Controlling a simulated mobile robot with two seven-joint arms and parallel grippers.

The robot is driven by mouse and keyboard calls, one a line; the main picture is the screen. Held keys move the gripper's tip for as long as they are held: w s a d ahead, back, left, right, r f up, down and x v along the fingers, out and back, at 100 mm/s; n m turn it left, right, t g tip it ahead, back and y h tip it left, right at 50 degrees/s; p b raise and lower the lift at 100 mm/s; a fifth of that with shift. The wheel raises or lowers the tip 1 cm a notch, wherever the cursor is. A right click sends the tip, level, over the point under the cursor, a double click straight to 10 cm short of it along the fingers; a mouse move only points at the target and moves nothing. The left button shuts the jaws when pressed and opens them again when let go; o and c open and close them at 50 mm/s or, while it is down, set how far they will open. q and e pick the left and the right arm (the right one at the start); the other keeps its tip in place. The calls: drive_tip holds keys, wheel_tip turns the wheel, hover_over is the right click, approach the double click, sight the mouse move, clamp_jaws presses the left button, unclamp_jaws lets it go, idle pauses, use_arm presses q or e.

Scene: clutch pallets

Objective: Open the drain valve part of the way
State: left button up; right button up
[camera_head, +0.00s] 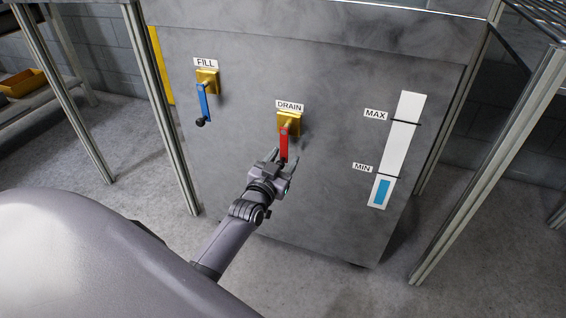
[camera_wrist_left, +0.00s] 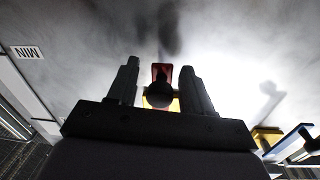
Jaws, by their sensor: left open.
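The drain valve is a red lever (camera_head: 284,143) hanging straight down from a brass mount (camera_head: 289,122) under the DRAIN label, on the front of a grey tank. My left gripper (camera_head: 283,157) is at the lower end of the lever, with its fingers apart on either side. In the left wrist view the red lever (camera_wrist_left: 161,72) and its dark round knob (camera_wrist_left: 159,94) show between the two open fingers (camera_wrist_left: 160,85). I cannot tell whether either finger touches the knob. My right gripper is not in view.
A blue lever (camera_head: 204,103) under the FILL label hangs left of the drain valve. A level gauge (camera_head: 400,135) with MAX and MIN marks is to the right; its blue fill (camera_head: 382,192) is below MIN. Metal frame posts (camera_head: 160,110) stand at both sides.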

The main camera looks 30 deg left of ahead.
use_arm(q)
clamp_jaws()
drive_tip(key=shift+d, duration=0.1)
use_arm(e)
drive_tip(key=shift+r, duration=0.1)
